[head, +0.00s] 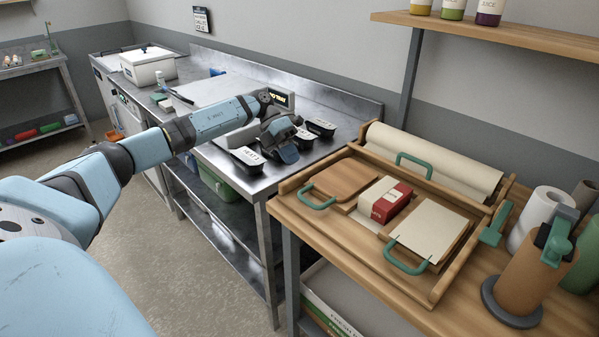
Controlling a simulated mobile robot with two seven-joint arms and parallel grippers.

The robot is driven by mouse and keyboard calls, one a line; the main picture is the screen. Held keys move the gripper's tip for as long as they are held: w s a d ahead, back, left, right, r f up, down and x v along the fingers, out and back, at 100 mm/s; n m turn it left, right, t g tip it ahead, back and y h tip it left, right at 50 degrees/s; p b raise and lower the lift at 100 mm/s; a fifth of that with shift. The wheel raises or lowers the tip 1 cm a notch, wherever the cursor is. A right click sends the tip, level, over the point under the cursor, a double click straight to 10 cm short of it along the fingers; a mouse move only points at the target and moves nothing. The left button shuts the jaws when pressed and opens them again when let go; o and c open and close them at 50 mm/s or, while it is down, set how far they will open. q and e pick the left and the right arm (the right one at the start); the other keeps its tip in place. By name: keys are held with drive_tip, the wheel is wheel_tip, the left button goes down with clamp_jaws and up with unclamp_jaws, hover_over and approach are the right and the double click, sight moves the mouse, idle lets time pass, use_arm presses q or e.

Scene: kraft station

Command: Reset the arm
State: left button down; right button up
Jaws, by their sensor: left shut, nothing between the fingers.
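My left arm reaches in from the left over the steel counter. Its left gripper (287,152) points down among the black containers at the counter's right end, shut with nothing visible in it. A black container with a pale label (248,160) sits left of the gripper near the counter's front edge. Another black container (321,128) sits behind it to the right. I cannot tell whether the gripper touches any of them. My right gripper does not show.
A wooden bench on the right holds a wooden tray with green handles (318,197), a red and cream box (385,200), a paper roll (435,160) and a brown roll on a stand (522,270). A shelf (490,36) overhangs the bench. Open floor (190,270) lies before the counter.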

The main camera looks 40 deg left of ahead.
use_arm(q)
drive_tip(key=v, duration=0.5)
drive_tip(key=shift+w+a+f, duration=0.1)
drive_tip(key=shift+a+f, duration=0.1)
drive_tip(key=shift+a, duration=0.1)
drive_tip(key=shift+f, duration=0.1)
